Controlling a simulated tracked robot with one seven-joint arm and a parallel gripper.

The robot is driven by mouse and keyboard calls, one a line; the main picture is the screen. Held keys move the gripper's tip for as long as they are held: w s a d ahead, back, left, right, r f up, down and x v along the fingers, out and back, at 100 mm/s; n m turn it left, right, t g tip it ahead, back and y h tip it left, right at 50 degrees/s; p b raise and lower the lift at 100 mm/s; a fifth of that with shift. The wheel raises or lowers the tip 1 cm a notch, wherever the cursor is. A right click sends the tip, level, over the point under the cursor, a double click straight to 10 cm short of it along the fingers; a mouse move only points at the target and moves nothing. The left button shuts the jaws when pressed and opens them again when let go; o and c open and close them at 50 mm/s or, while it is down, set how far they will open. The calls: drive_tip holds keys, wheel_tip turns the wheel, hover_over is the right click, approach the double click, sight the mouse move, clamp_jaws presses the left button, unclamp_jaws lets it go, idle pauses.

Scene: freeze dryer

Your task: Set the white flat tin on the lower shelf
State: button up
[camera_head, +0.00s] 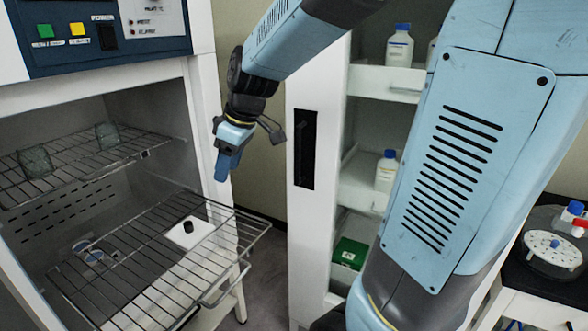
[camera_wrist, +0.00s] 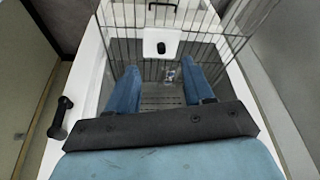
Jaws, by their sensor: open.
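The white flat tin (camera_head: 190,232), square with a black knob on top, appears to rest flat on the lower shelf (camera_head: 130,240), a wire rack that sticks out of the dryer chamber. In the wrist view the tin (camera_wrist: 152,42) lies beyond my fingertips, near the rack's handle end. My gripper (camera_head: 224,176) is above the rack and apart from the tin. In the wrist view my gripper (camera_wrist: 162,80) has its two blue fingers spread with nothing between them.
The upper wire shelf (camera_head: 80,160) holds two dark, greyish blocks. A white cabinet (camera_head: 318,75) with bottles stands to the right of the dryer. A black bench (camera_head: 510,285) with a round device is at far right.

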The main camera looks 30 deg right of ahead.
drive_tip(key=s+d+r+m+t+h, duration=0.1)
drive_tip(key=s+d+m, duration=0.3)
drive_tip(key=s, duration=0.4)
drive_tip(key=s+d+r+m+t+h, duration=0.2)
drive_tip(key=s+d+r+m, duration=0.1)
drive_tip(key=s+m, duration=0.3)
drive_tip(key=shift+s+d, duration=0.65)
drive_tip(key=shift+s, duration=0.25)
drive_tip(key=shift+o, duration=0.3)
